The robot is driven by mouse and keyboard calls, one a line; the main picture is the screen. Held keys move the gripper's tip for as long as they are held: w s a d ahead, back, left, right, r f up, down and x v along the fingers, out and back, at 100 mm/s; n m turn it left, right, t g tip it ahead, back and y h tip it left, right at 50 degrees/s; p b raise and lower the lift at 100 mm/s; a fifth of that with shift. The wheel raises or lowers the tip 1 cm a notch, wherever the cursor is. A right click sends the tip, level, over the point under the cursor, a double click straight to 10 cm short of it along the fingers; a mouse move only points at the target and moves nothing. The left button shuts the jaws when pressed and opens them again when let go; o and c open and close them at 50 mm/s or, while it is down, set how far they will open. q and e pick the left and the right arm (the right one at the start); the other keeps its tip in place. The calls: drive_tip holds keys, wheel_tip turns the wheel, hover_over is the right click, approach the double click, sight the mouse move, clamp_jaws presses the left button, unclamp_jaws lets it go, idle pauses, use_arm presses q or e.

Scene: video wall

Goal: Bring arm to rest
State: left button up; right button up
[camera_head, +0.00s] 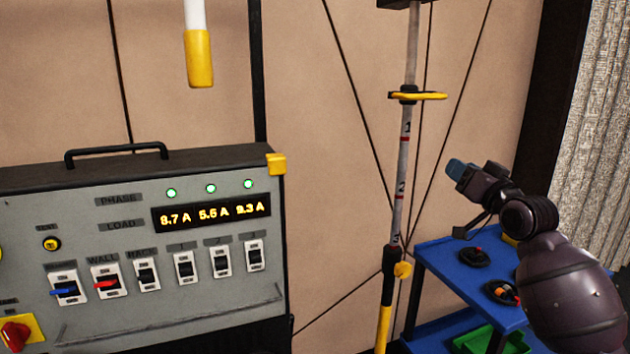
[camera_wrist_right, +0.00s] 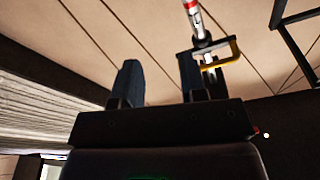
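My right arm comes in from the right in the head view. Its dark gripper with blue fingertips (camera_head: 458,172) is raised above the blue cart and points left, to the right of the striped pole (camera_head: 400,190). In the right wrist view the two fingers (camera_wrist_right: 160,85) stand apart with only wall showing between them, so the gripper is open and empty. My left gripper is in neither view.
A grey control panel (camera_head: 130,255) with switches and a lit display stands at left. A white rod with a yellow end (camera_head: 199,60) hangs above. The pole has a yellow ring (camera_head: 425,96). A blue cart (camera_head: 450,262) holds dark round items and, lower, a green bin (camera_head: 487,340).

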drive_tip(key=s+a+f+n+g+h, duration=0.1)
drive_tip(key=s+f, duration=0.4)
drive_tip(key=f, duration=0.4)
drive_tip(key=s+f+n+h, duration=0.1)
drive_tip(key=s+f+h, duration=0.1)
drive_tip(key=s+f, duration=0.5)
drive_tip(key=s+a+f+n+g+h, duration=0.1)
drive_tip(key=s+f, duration=0.1)
drive_tip(key=f, duration=1)
drive_tip(key=s+f+m+g+h, duration=0.1)
drive_tip(key=s+f+g, duration=0.1)
drive_tip(key=s+f, duration=0.7)
drive_tip(key=s+a+f+g, duration=0.1)
drive_tip(key=s+f+g, duration=0.2)
drive_tip(key=s+f, duration=0.7)
drive_tip(key=s, duration=0.5)
drive_tip(key=shift+s+f+m+h, duration=0.25)
drive_tip(key=shift+s+m+h, duration=0.15)
